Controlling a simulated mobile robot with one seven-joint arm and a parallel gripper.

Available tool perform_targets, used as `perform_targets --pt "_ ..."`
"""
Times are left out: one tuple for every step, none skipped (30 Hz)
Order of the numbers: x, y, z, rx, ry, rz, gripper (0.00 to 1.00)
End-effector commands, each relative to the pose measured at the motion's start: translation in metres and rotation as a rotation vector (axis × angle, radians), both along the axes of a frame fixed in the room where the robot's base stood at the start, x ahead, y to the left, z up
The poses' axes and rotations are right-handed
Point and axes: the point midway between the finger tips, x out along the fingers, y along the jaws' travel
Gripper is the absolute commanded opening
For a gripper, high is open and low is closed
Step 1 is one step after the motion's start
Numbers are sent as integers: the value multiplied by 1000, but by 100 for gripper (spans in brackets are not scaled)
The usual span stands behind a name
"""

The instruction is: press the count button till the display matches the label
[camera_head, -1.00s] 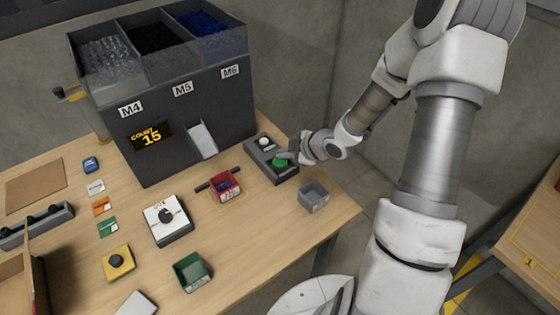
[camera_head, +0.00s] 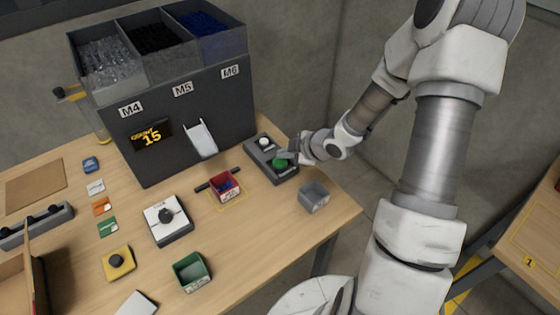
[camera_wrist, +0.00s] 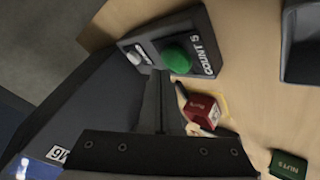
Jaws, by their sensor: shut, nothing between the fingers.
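The count display (camera_head: 152,136) on the dark feeder's front reads 15 in yellow. A dark button box (camera_head: 262,153) stands right of the feeder, with a white button (camera_head: 264,142) and a green button (camera_head: 280,163). In the wrist view the green button (camera_wrist: 177,60) has "COUNT 5" printed beside it. My gripper (camera_head: 289,156) is shut and empty, with its tips close to the green button; I cannot tell whether they touch it.
The feeder (camera_head: 185,115) has hoppers marked M4, M5 and M6. A grey bin (camera_head: 313,198) stands near the table's right edge. A white box with a dark knob (camera_head: 167,219), a yellow button box (camera_head: 118,262) and a green bin (camera_head: 191,272) stand toward the front.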

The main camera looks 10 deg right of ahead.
Motion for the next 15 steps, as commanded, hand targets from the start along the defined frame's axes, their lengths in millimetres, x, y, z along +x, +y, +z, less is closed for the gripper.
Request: perform_targets --pt "0 0 0 0 0 0 0" --pt "0 0 0 0 0 0 0" --pt "0 0 0 0 0 0 0" --pt "0 0 0 0 0 0 0" --pt "0 0 0 0 0 0 0" --pt "0 0 0 0 0 0 0" --pt "0 0 0 0 0 0 0" --pt "0 0 0 0 0 0 0" --pt "0 0 0 0 0 0 0" --pt "0 0 0 0 0 0 0" --pt "0 0 -1 0 0 0 0" --pt "0 0 -2 0 0 0 0" --pt "0 0 -3 0 0 0 0" --pt "0 0 -4 0 0 0 0" --pt "0 0 -6 0 0 0 0"
